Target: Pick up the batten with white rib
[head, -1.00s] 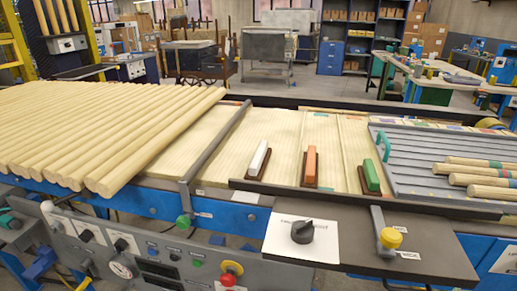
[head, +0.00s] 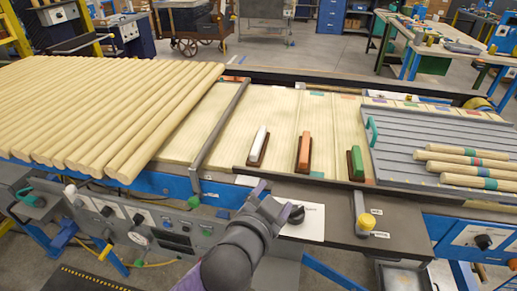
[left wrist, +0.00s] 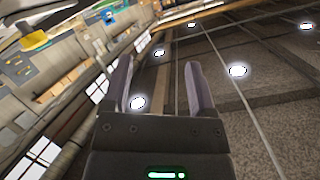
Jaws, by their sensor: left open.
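The batten with white rib (head: 258,147) is a dark brown strip with a white bar along its top. It lies on the pale wood bed, left of the orange-ribbed batten (head: 304,152) and the green-ribbed batten (head: 356,162). My left gripper (head: 274,197) is in front of the white-ribbed batten, nearer to me, above the bed's front edge, and clear of it. In the left wrist view the left gripper (left wrist: 158,68) is open and empty, its two fingers apart. That view looks up to the ceiling lamps and shows no batten. My right gripper is not in view.
Long round poles (head: 110,110) cover the left of the line. A grey bar (head: 220,127) separates them from the battens. A grey ribbed tray (head: 425,135) with turned pieces stands at right. A dark rail (head: 330,182), black knob (head: 296,214) and yellow-knobbed lever (head: 366,222) lie in front.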

